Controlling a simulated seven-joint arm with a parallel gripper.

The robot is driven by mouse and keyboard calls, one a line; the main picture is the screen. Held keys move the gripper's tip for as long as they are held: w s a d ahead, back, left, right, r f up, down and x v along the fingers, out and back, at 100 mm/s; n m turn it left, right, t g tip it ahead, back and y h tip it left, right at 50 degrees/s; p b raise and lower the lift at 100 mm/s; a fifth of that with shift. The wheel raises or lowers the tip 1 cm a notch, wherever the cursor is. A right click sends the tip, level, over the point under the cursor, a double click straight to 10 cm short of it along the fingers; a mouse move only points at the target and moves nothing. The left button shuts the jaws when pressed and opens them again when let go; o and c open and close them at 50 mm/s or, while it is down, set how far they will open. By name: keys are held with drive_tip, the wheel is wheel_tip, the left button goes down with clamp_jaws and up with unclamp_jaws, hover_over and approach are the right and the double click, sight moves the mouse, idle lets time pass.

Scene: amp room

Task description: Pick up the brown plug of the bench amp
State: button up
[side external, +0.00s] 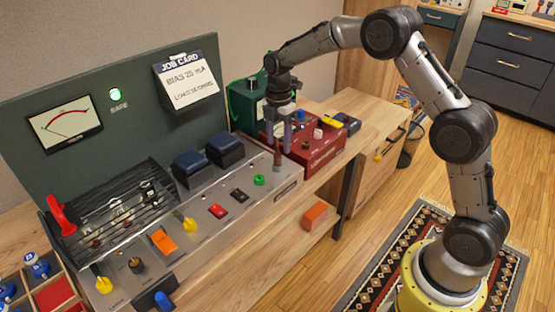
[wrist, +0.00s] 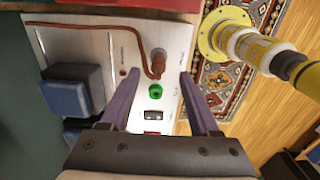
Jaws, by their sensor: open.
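The brown plug (side external: 278,159) stands on the right end of the bench amp's silver top panel (side external: 232,207). In the wrist view, the brown plug (wrist: 157,69) has a brown cable curving away from it across the panel. My gripper (side external: 281,146) is just above the plug, pointing down. In the wrist view, my open gripper (wrist: 160,74) has one finger on each side of the plug in the picture, with visible gaps. I cannot tell how far the fingertips are above it.
A green round part (side external: 259,180) is close to the plug. A red box (side external: 311,144) and a green box (side external: 246,104) stand close by at the right and behind. Dark blue blocks (side external: 226,149), yellow knobs and a red switch (side external: 218,211) share the amp's top.

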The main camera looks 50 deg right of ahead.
sight(277, 151)
wheel_tip(277, 151, down, 5)
drive_tip(key=shift+w+a+f, duration=0.1)
idle(0.3)
clamp_jaws()
